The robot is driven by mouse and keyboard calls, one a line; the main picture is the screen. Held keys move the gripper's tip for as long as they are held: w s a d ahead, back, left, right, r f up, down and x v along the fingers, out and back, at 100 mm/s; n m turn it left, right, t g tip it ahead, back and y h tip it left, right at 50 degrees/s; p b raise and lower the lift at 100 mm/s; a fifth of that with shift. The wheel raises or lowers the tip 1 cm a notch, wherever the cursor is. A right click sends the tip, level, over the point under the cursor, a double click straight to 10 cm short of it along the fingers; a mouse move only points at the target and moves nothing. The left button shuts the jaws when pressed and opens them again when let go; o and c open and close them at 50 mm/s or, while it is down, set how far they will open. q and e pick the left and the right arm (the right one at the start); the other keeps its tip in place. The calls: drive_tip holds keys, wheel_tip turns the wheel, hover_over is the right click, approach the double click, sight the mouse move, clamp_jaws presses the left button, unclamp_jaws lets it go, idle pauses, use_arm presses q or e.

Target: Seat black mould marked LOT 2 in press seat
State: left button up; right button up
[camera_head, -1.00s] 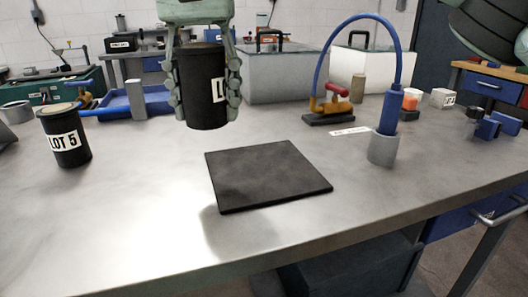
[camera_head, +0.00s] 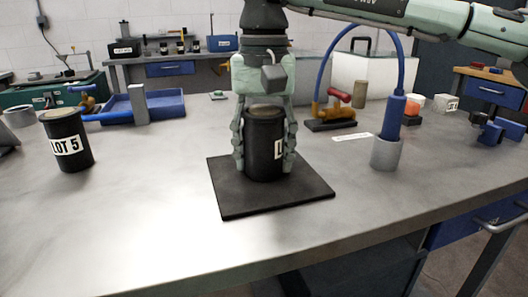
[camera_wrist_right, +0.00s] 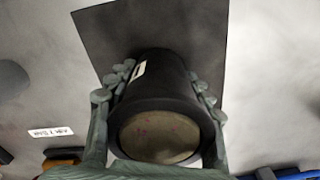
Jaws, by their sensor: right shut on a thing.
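My right gripper (camera_head: 264,160) is shut on a black cylindrical mould (camera_head: 263,150), with its fingers on either side. The mould is upright over the square black mat (camera_head: 240,203), at or just above its surface; I cannot tell if it touches. Another black mould (camera_head: 74,158), marked LOT 5, stands at the left. I cannot make out a press seat for sure. My left gripper is out of view.
A grey cup (camera_head: 386,154) with a blue hose handle stands right of the mat. A blue tray (camera_head: 168,104) is at the back left. The bench front is clear.

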drive_tip(key=shift+f, duration=0.15)
drive_tip(key=o, duration=1.2)
drive_tip(key=shift+c, duration=0.2)
